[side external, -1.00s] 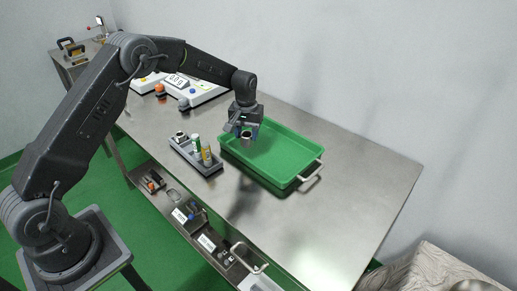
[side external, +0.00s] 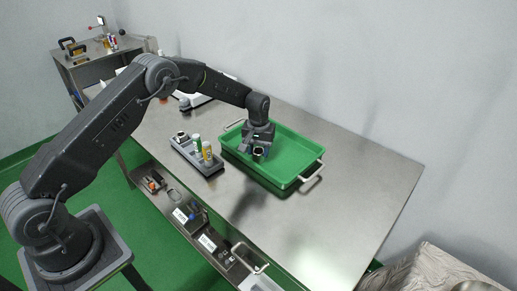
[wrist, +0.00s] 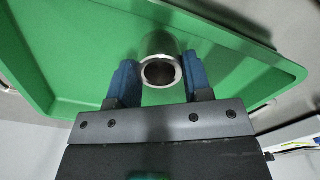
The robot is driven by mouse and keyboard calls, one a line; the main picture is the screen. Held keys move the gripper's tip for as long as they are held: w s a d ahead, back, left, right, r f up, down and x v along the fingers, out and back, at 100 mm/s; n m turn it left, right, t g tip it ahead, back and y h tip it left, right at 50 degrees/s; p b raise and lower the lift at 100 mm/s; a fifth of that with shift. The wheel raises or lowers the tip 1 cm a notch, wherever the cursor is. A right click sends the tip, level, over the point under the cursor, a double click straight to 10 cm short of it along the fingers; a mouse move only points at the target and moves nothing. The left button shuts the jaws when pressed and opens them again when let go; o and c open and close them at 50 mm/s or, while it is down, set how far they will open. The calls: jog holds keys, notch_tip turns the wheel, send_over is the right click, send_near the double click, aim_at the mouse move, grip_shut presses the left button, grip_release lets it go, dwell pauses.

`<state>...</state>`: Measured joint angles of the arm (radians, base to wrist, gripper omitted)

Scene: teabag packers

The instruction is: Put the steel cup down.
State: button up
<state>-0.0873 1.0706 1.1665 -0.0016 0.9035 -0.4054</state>
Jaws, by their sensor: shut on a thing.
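The steel cup (wrist: 159,49) is a small shiny cylinder with an open round mouth. My gripper (wrist: 159,80) is shut on it, with one blue finger pad on each side in the wrist view. In the side external view my gripper (side external: 258,150) is over the green tray (side external: 281,178), and the cup (side external: 258,154) shows as a small dark-mouthed cylinder between the fingers. The green tray fills most of the wrist view behind the cup. I cannot tell whether the cup's base touches the tray floor.
A grey rack (side external: 199,163) with several small containers stands left of the tray. White equipment (side external: 193,101) stands behind the arm. The steel table (side external: 345,205) is clear to the right and front of the tray. The tray has raised walls and a metal handle (side external: 312,173).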

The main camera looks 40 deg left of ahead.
jog(key=o, duration=1)
jog(key=s+d+r+m+t, duration=0.1)
jog(key=s+r, duration=0.3)
jog(key=r, duration=0.8)
jog(key=s+d+r+t, duration=0.1)
jog(key=s+r, duration=0.2)
jog(key=r, duration=0.9)
jog(key=s+d+r+m+t, duration=0.1)
jog(key=s+r+m, duration=0.1)
jog(key=s+r, duration=0.6)
jog(key=s+d+f+m+t, duration=0.1)
jog(key=s, duration=0.9)
jog(key=s+d+f+m+t, duration=0.1)
jog(key=s+f, duration=0.1)
jog(key=s, duration=0.9)
jog(key=shift+s+m+t, duration=0.15)
jog(key=shift+m+t, duration=0.15)
